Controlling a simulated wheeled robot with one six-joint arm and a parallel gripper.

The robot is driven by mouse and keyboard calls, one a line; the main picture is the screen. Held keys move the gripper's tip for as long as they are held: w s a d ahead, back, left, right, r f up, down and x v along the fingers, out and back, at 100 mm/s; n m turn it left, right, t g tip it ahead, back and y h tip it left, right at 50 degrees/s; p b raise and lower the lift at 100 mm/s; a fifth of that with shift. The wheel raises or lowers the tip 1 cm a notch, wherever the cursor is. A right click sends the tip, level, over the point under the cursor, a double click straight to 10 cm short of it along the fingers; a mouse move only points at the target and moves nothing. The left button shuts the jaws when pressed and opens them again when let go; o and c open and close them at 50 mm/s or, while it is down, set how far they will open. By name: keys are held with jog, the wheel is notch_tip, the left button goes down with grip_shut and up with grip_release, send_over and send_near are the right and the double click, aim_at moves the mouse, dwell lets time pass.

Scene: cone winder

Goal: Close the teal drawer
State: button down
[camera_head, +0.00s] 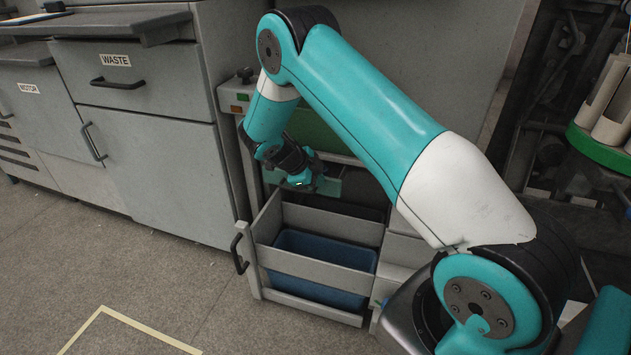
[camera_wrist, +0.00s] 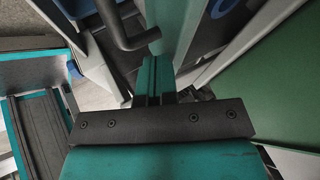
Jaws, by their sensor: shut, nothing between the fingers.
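The teal drawer (camera_head: 329,187) shows only in part in the head view, low in the grey cabinet behind my gripper. My gripper (camera_head: 303,181) points down in front of it, and my arm hides much of the area. In the wrist view a teal panel (camera_wrist: 178,30), apparently the drawer's front, stands just beyond my fingertips (camera_wrist: 156,68). A dark bar handle (camera_wrist: 124,28) is beside it. My fingers are together and empty. I cannot tell whether they touch the panel, or how far the drawer is out.
Below, a grey pull-out (camera_head: 318,247) holding a blue bin (camera_head: 316,268) sticks out, with a black handle (camera_head: 238,254) at its left. A green panel (camera_head: 312,130) is above. Grey cabinets (camera_head: 165,165) stand left. The floor (camera_head: 130,285) in front is clear.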

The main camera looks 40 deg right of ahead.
jog(key=shift+w+d+b, duration=0.2)
jog(key=shift+w+d, duration=0.45)
jog(key=shift+d, duration=0.35)
jog(key=shift+w+d+b, duration=0.2)
jog(key=shift+w+d, duration=0.4)
jog(key=shift+d, duration=0.35)
